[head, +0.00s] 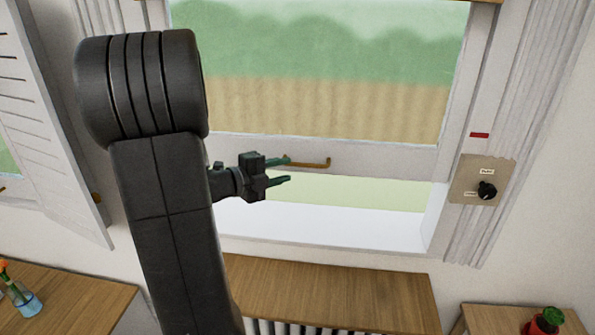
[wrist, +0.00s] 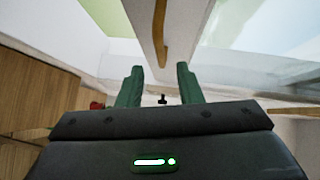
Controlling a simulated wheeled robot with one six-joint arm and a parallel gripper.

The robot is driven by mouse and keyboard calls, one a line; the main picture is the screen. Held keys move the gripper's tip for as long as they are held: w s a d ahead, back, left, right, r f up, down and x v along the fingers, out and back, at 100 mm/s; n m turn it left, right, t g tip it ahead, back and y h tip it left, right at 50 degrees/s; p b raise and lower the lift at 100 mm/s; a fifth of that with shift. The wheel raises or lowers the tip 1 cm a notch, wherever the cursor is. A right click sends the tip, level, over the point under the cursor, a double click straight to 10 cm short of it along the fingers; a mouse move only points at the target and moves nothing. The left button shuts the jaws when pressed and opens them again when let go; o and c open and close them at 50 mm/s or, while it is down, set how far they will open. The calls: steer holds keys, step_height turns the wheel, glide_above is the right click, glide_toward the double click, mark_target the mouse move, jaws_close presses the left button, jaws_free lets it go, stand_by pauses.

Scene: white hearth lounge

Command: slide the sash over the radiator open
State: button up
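The window sash (head: 385,158) has a white bottom rail and stands partly raised, with a gap below it above the white sill (head: 320,222). A brass bar handle (head: 315,164) is fixed to the rail. My gripper (head: 284,171) is open beside the handle's left end, its green fingers parted one above the other. In the wrist view, the handle (wrist: 160,35) lies beyond the open gripper (wrist: 159,85), roughly in line with the space between the fingers. I see nothing held; whether a finger touches the handle I cannot tell. The radiator (head: 290,326) is mostly hidden under a wooden shelf.
The wooden shelf (head: 330,292) lies below the sill. A panel with a black knob (head: 487,190) and a red mark (head: 479,135) are right of the window. A louvred shutter (head: 45,130) stands at left. A flower vase (head: 22,300) and a red object (head: 543,321) stand on side tables.

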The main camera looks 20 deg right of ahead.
mark_target(302, 165)
steer(key=v, duration=0.6)
steer(key=shift+b, duration=0.45)
steer(key=p+x, duration=0.3)
steer(key=x, duration=1)
steer(key=shift+d, duration=0.2)
steer(key=shift+w+d+f, duration=0.1)
steer(key=shift+d+f, duration=0.05)
steer(key=shift+d, duration=0.05)
steer(key=shift+a+f, duration=0.1)
steer(key=shift+f, duration=0.1)
